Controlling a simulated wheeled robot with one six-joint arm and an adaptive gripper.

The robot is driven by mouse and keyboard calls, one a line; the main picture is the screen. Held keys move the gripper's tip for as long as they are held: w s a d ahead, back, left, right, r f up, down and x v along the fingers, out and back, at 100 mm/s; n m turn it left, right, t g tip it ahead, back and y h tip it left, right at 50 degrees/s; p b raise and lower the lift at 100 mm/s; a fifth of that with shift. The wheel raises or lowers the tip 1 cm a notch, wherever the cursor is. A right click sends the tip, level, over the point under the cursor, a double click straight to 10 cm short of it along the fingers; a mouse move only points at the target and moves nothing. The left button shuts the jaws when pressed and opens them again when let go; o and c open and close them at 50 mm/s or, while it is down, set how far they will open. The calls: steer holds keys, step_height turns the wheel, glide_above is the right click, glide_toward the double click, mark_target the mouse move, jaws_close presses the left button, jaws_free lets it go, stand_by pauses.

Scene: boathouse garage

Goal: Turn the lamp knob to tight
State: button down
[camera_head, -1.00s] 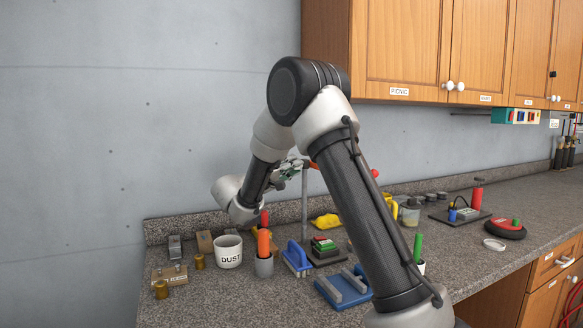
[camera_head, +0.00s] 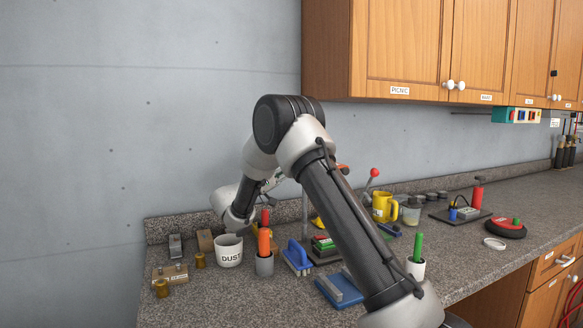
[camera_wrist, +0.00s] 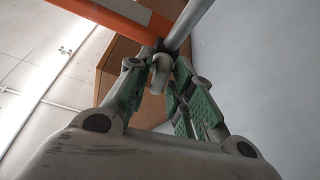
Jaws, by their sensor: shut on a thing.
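The lamp stands at the back of the counter. Its grey pole (camera_head: 305,213) and a bit of its orange part (camera_head: 343,167) show beside my arm in the head view. In the wrist view an orange-and-white lamp arm (camera_wrist: 118,12) meets the pale pole (camera_wrist: 190,20) near the fingertips. The pale lamp knob (camera_wrist: 160,74) sits between the green-padded fingers of my gripper (camera_wrist: 157,62), which is shut on it. In the head view my arm hides the knob and most of the gripper. I cannot tell how far the knob is turned.
A white DUST mug (camera_head: 229,252), an orange-handled tool in a grey cup (camera_head: 264,265) and a blue brush (camera_head: 297,258) stand below my arm. A yellow mug (camera_head: 384,207) and a red-balled lever (camera_head: 374,173) are to the right. Wall cabinets (camera_head: 405,45) hang above.

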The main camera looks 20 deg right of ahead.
steer(key=shift+m+g, duration=0.8)
steer(key=shift+m, duration=1)
steer(key=c, duration=1.5)
jaws_free()
step_height(320, 180, up, 10)
